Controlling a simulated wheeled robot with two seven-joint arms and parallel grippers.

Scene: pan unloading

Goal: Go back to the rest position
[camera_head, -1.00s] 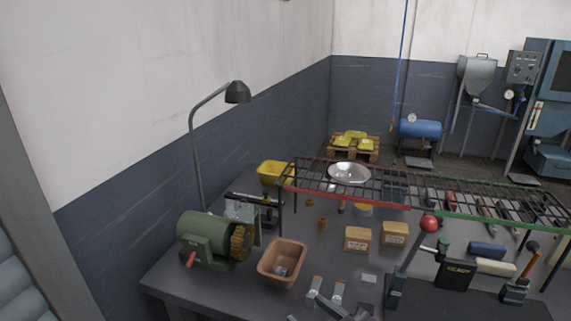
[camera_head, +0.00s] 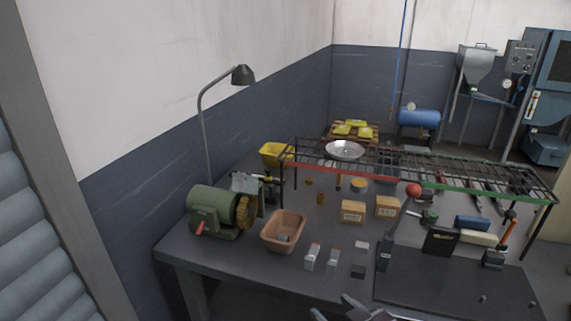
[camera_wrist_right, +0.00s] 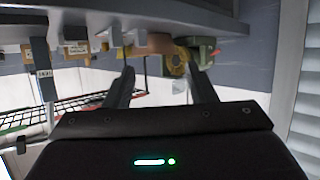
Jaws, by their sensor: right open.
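My right gripper (camera_head: 333,308) shows at the bottom edge of the head view, in front of the workbench. Its two fingers are spread in the right wrist view (camera_wrist_right: 160,82), with nothing held between them. A round silver pan (camera_head: 344,150) rests on the wire rack (camera_head: 450,173) above the bench, near the rack's left end, well apart from the gripper. My left gripper is not in view.
The bench (camera_head: 270,275) carries a green grinder (camera_head: 212,212), a terracotta bin (camera_head: 284,232), small boxes (camera_head: 353,212), a red-knobbed lever (camera_head: 414,190) and a desk lamp (camera_head: 243,76). A grey shutter (camera_head: 35,235) stands at the left. Dark floor lies in front of the bench.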

